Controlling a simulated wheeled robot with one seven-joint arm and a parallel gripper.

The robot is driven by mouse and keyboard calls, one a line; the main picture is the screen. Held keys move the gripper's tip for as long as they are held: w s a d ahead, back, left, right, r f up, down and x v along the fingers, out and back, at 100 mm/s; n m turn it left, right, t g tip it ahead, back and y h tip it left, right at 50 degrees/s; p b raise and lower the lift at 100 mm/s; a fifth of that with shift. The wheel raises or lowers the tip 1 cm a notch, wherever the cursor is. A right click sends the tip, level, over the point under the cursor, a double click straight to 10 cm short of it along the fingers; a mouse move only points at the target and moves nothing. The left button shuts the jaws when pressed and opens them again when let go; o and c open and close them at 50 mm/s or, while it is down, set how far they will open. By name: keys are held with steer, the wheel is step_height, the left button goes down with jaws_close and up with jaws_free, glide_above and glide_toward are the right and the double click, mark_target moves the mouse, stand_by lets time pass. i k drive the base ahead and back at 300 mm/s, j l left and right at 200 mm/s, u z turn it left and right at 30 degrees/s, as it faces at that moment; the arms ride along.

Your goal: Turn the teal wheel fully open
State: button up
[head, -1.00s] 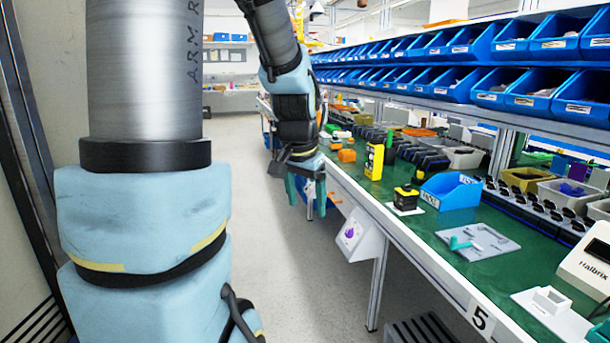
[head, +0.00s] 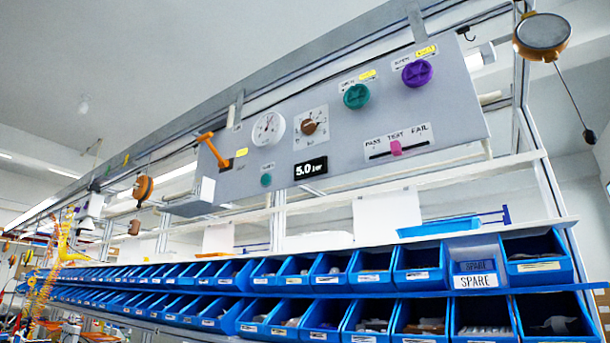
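The teal wheel (head: 356,96) is a small round knob on the grey overhead control panel (head: 455,105), under a label with a yellow tag. A larger purple wheel (head: 417,73) sits to its right. A smaller teal round part (head: 266,180) sits lower left on the same panel. The teal wheel's turn position is too small to read. My gripper and arm are out of view now.
The panel also holds an orange lever (head: 210,146), a dial gauge (head: 268,128), a brown knob (head: 309,127), a 5.0 bar display (head: 311,168) and a pink slider (head: 395,148). Blue bins (head: 420,265) line shelves below. A round reel (head: 542,35) hangs at upper right.

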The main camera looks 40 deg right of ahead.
mark_target(356, 97)
steer(key=z, duration=2)
